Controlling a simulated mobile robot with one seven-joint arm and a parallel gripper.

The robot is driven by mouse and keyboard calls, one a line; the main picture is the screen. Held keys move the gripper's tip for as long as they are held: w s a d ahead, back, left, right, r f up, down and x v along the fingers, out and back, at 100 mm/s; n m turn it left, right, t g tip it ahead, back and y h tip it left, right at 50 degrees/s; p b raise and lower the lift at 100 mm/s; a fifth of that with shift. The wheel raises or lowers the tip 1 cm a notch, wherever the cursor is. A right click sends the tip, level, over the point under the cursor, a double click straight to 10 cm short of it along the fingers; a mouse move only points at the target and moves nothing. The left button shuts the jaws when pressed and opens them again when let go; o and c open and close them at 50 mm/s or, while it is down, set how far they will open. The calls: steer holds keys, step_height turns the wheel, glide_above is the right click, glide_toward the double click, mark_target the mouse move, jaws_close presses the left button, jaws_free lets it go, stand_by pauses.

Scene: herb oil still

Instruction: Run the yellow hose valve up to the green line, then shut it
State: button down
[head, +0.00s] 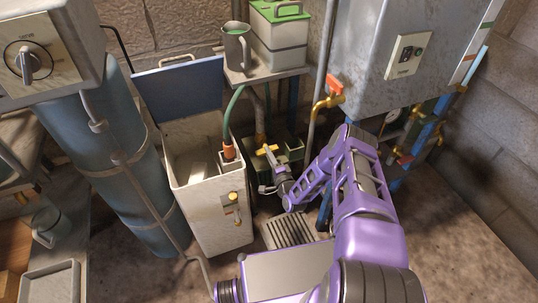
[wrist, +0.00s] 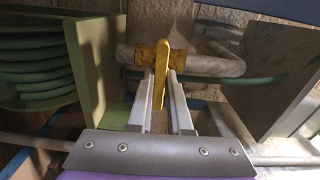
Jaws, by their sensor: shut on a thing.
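In the wrist view the yellow lever (wrist: 160,70) stands between my fingers, in front of a worn yellow-brown collar (wrist: 140,54) on a grey pipe. My gripper (wrist: 163,96) is shut on the lever; in the head view my gripper (head: 273,161) reaches it from the lower right. A pale strip on the grey cabinet's right edge carries a green mark (head: 487,25) and an orange one lower down. No liquid level is readable.
The white tank (head: 210,215) stands left of my gripper, with a green hose (head: 233,108) entering it. A shelf (head: 262,75) holds a metal jug (head: 237,46) and a green-lidded can (head: 279,35). An orange-handled brass tap (head: 326,97) is close above my arm.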

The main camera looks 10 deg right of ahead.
steer(key=shift+r+m, duration=0.1)
steer(key=shift+m, duration=0.4)
steer(key=c, duration=0.8)
jaws_free()
steer(key=shift+c, duration=0.2)
steer(key=shift+s, duration=0.1)
